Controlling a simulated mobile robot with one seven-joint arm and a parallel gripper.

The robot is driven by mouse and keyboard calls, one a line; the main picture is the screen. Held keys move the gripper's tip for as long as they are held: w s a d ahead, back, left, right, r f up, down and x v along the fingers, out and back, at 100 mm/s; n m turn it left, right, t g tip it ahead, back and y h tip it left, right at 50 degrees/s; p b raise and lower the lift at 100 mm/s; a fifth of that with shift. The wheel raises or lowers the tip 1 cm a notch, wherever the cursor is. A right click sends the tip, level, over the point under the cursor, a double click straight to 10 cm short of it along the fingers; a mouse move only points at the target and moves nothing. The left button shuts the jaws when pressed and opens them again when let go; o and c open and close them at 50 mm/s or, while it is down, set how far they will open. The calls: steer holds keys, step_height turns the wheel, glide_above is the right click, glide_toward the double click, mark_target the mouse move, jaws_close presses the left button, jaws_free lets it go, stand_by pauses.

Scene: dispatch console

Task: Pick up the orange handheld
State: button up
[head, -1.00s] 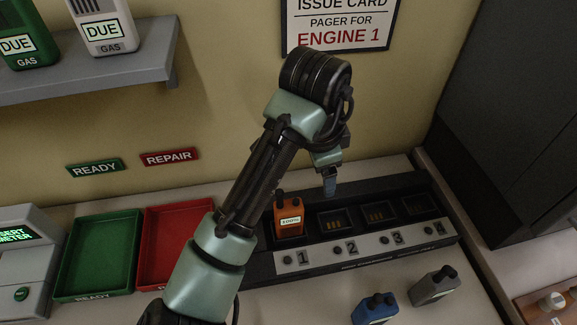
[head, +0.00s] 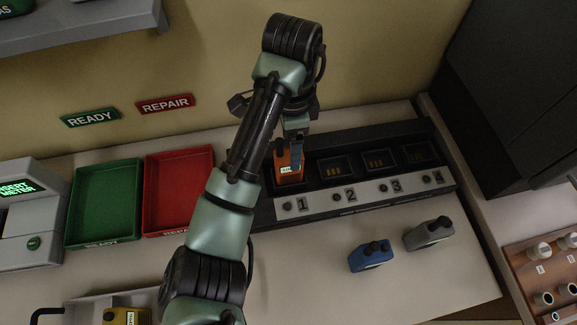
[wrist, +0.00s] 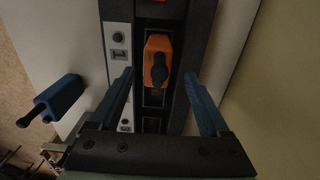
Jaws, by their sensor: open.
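The orange handheld (head: 289,163) stands upright in slot 1 of the black charger (head: 346,206), with a small label on its front. In the wrist view the orange handheld (wrist: 158,58) is seen from above, its dark knob on top, between and beyond the two fingertips. My gripper (head: 297,150) is at the handheld's upper right in the head view and partly covers it. In the wrist view my gripper (wrist: 160,82) is open and empty, with one blue-grey finger on each side of the handheld. I cannot tell the exact height of the fingertips over it.
Slots 2 to 4 are empty. A yellow one (head: 127,316) is at the lower left. Red (head: 207,161) and green (head: 75,217) trays lie left of the charger.

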mark_target(288, 154)
steer(key=f, duration=0.2)
steer(key=f+p, duration=0.1)
steer(key=shift+s+a+f, duration=0.25)
steer(key=shift+s+f, duration=0.05)
steer(key=shift+f, duration=0.5)
steer(key=shift+c, duration=0.2)
jaws_close()
steer(key=shift+r, duration=0.1)
